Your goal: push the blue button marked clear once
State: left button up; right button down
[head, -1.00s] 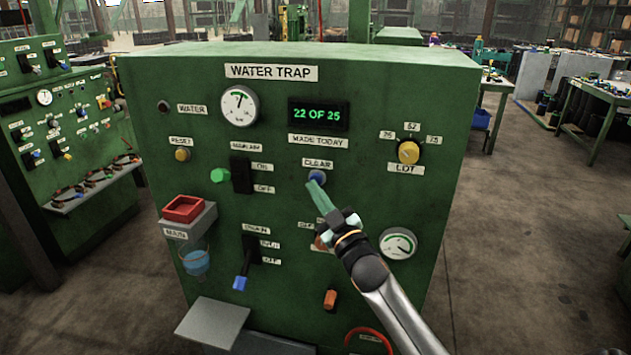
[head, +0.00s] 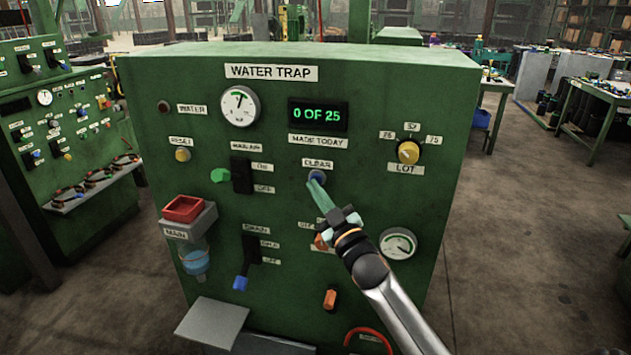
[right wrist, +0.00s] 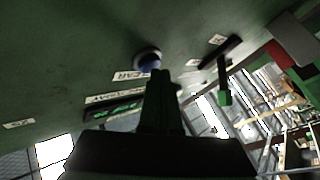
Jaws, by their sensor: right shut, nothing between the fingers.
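The blue button (head: 317,176) sits under the label CLEAR (head: 317,164) on the front of the green WATER TRAP cabinet (head: 440,150). My right gripper (head: 315,186) is shut and empty, its fingertips at the button's lower edge. In the right wrist view the blue button (right wrist: 148,62) shows just beyond the tips of the shut fingers (right wrist: 160,75). I cannot tell whether the tips touch it or how far it is pressed. The display (head: 318,115) above reads 0 OF 25 in green. My left gripper is not in view.
A yellow LOT knob (head: 408,152) is to the right of the button. A black lever switch (head: 241,175) with a green handle is to the left. A gauge (head: 398,243) is near my right arm. A red-topped box (head: 183,209) and grey shelf (head: 212,322) jut out at lower left.

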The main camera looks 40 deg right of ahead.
jog(key=shift+s+a, duration=0.45)
jog(key=shift+a, duration=0.05)
jog(key=s+a+p, duration=0.1)
jog(key=s+a, duration=0.2)
jog(key=a, duration=0.1)
jog(key=shift+s+p, duration=0.15)
jog(key=shift+p, duration=0.2)
jog(key=shift+d, duration=0.1)
dwell(0.6)
jog(key=s+a+f+g+y, duration=0.1)
jog(key=s+a+f+g, duration=0.3)
jog(key=s+f, duration=0.4)
jog(key=s+a+f+m+g+y, duration=0.1)
jog(key=s+a+f+g, duration=0.3)
jog(key=f, duration=1.1)
jog(key=s+a+f+m+g+y, duration=0.1)
jog(key=s+a+f+g+y, duration=0.1)
jog(key=s+a+f, duration=0.6)
jog(key=s+f+g, duration=0.1)
jog(key=s+f, duration=0.2)
jog(key=s, duration=0.2)
jog(key=shift+a+f+g+y, duration=0.3)
jog(key=shift+g, duration=0.1)
